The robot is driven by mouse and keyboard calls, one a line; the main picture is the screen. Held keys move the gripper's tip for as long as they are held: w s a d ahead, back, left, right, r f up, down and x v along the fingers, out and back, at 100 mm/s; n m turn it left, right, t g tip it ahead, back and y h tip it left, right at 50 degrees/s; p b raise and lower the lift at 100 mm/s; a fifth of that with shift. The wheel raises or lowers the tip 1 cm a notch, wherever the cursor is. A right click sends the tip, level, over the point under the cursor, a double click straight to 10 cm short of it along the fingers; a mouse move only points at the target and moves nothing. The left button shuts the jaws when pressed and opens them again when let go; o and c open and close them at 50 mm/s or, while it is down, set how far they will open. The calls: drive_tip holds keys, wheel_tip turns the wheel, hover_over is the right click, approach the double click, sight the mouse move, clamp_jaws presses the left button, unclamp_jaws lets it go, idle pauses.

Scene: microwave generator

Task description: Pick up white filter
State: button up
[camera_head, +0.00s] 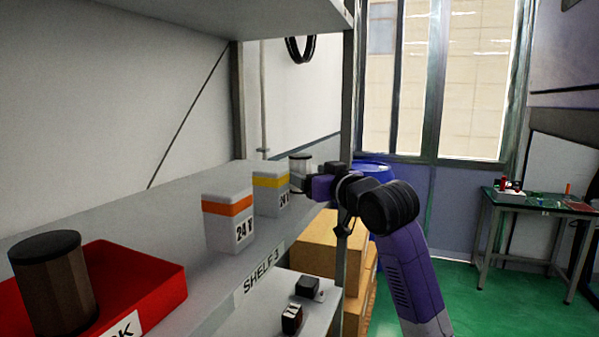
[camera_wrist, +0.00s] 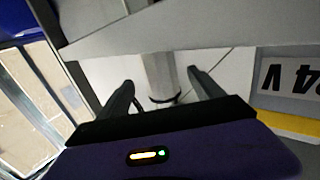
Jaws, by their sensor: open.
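The white filter (camera_head: 300,164), a pale cylinder with a dark top, stands at the far end of the shelf, behind the yellow-banded box. My gripper (camera_head: 304,188) is at the filter's right side and hides its lower part. In the upside-down wrist view, the filter (camera_wrist: 160,73) stands upright between my two open fingers (camera_wrist: 160,80), with its dark rim towards the palm. A finger is on each side of it. I cannot tell whether either finger touches it.
The yellow-banded box (camera_head: 270,195) stands close beside the filter; it also shows in the wrist view (camera_wrist: 292,80). An orange-banded box (camera_head: 228,228) and a red bin (camera_head: 135,285) with a brown filter (camera_head: 52,285) are nearer. A shelf post (camera_head: 351,150) stands by my arm.

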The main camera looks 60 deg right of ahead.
sight(299, 169)
drive_tip(key=shift+p+x, duration=0.7)
drive_tip(key=shift+x, duration=1.55)
drive_tip(key=shift+f, duration=0.1)
drive_tip(key=c, duration=1.5)
wheel_tip(299, 169, up, 20)
drive_tip(key=b, duration=0.2)
